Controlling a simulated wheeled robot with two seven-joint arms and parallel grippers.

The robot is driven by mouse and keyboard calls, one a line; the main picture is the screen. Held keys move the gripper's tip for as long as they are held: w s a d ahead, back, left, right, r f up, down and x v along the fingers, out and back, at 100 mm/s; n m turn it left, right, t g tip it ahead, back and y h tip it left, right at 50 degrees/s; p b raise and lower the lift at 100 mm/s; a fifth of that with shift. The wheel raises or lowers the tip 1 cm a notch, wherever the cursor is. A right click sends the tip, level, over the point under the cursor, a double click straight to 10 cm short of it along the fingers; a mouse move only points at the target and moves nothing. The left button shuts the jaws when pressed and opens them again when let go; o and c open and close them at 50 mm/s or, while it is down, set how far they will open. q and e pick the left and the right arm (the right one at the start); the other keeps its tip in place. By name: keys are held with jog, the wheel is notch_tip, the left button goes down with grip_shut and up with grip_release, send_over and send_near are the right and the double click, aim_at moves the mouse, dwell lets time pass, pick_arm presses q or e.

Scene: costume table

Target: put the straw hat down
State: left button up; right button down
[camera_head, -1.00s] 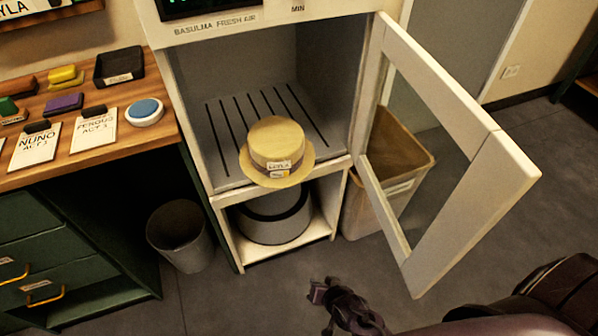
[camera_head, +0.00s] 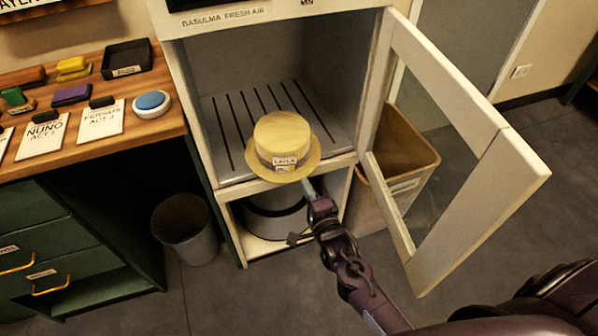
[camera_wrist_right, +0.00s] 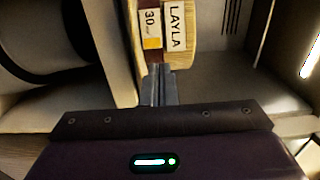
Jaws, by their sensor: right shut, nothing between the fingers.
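The straw hat (camera_head: 284,143) sits crown up on the slotted floor of the open white cabinet (camera_head: 230,165), its brim at the front edge. Its band carries a LAYLA tag, which also shows close up on the hat in the right wrist view (camera_wrist_right: 174,40). My right gripper (camera_head: 308,184) reaches up from below right, just under and in front of the brim. Its fingers (camera_wrist_right: 160,82) are shut and empty, ending at the hat's tagged side. I cannot tell whether they touch it. My left gripper is not in view.
The cabinet's glazed door (camera_head: 485,135) stands open at right, close to my right arm. A grey round object (camera_head: 275,218) is in the lower compartment. A tan bin (camera_head: 405,150) stands behind the door; a grey bin (camera_head: 183,228) stands left. A wooden desk (camera_head: 160,130) holds cards and boxes.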

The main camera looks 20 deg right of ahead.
aim_at(295, 163)
jog(key=w, duration=0.4)
jog(key=shift+w+a, duration=0.1)
jog(key=shift+w, duration=0.95)
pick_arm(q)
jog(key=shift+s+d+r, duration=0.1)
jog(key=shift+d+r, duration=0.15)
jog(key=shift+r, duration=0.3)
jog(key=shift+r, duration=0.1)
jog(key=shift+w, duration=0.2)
